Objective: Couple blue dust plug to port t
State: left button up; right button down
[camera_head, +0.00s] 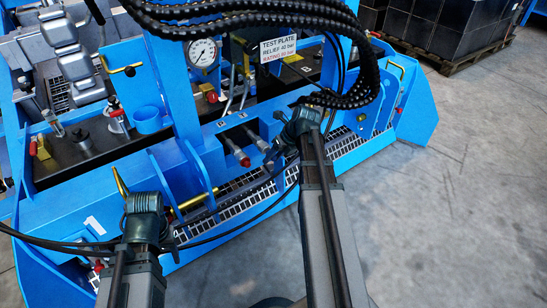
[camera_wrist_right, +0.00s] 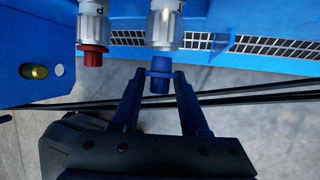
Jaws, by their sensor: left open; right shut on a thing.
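The blue dust plug (camera_wrist_right: 160,84) sits between the fingers of my right gripper (camera_wrist_right: 161,76), which is shut on it. The plug is in line with the silver port (camera_wrist_right: 165,28) in the right wrist view, its flange right at the port's mouth. I cannot tell whether it is seated or only close. The label above this port is cut off by the frame. In the head view my right gripper (camera_head: 283,148) is at the port pair, and the plug is hidden. My left gripper (camera_head: 143,203) is open over the front beam, its fingers mostly hidden.
A neighbouring port with a red cap (camera_wrist_right: 91,54) is close on the left. Black hoses (camera_head: 255,20) hang above, and thin cables cross by both arms. A gauge (camera_head: 202,53) and a test plate sign (camera_head: 278,48) stand behind.

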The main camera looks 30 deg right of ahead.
jog(key=shift+w, duration=0.25)
jog(key=shift+w+a, duration=0.1)
jog(key=shift+w, duration=0.75)
jog(key=shift+c, duration=1.7)
grip_release()
jog(key=shift+r, duration=0.1)
jog(key=p+v, duration=1.2)
jog(key=v, duration=0.1)
jog(key=shift+r, duration=0.25)
jog(key=shift+s, duration=0.1)
